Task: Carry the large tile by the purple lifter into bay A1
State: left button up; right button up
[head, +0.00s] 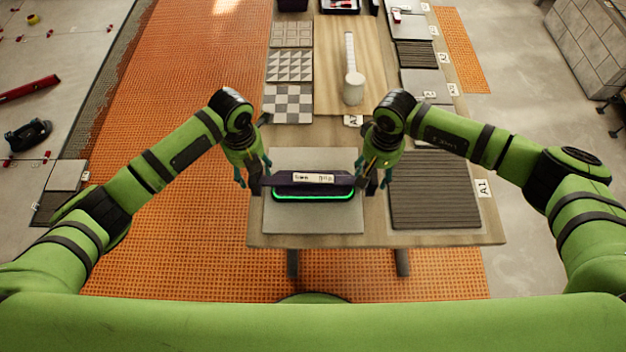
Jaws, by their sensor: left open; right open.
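The purple lifter (300,179) is a dark bar with a white label and a glowing green strip along its front edge. It sits across the middle of the large light grey tile (312,219), on the near part of the table. My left gripper (254,184) is open at the lifter's left end. My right gripper (371,185) is open at its right end. Whether the fingers touch the lifter is hard to tell. Bay A1 is a dark grey ribbed square (435,195) right of the tile, with an A1 card (483,187) on its right.
The wooden table (375,240) ends just in front of the tile. Behind stand patterned tiles (290,66), a wooden board (328,90) with a white mallet (354,88), and more labelled bays (415,55) at the right. A narrow gap separates the tile from the ribbed square.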

pick_arm(q)
grip_shut()
pick_arm(e)
grip_shut()
pick_arm(q)
jog(key=shift+r, duration=0.15)
pick_arm(e)
jog(key=shift+r, duration=0.15)
